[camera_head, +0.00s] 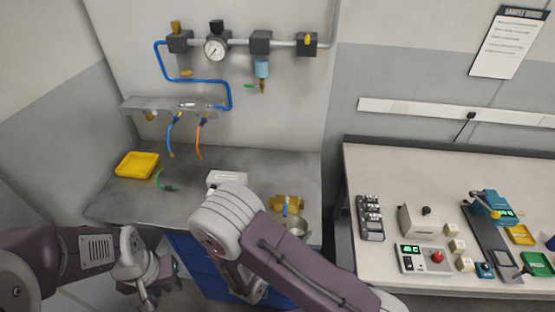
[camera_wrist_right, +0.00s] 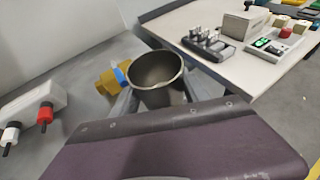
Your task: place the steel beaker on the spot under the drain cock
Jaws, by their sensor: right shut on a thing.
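The steel beaker (camera_wrist_right: 158,92) is an open grey metal cup. In the wrist view it sits between the two fingers of my right gripper (camera_wrist_right: 160,86), which is shut on it. In the head view the beaker (camera_head: 298,226) shows near the bench's front right edge, partly hidden by my right arm; the fingers are hidden there. The drain cock (camera_head: 262,86) is a small brass tip under the pale blue filter bowl on the wall pipe, well above the beaker. The spot below it is not clearly visible. My left gripper (camera_head: 148,288) is at lower left, away from the bench; its opening is unclear.
A brass-coloured block with a blue part (camera_head: 284,202) is beside the beaker. A white box (camera_head: 226,179), a yellow tray (camera_head: 137,164) and hanging hoses (camera_head: 199,140) are further left. A second table (camera_head: 380,165) with several devices stands right, across a gap.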

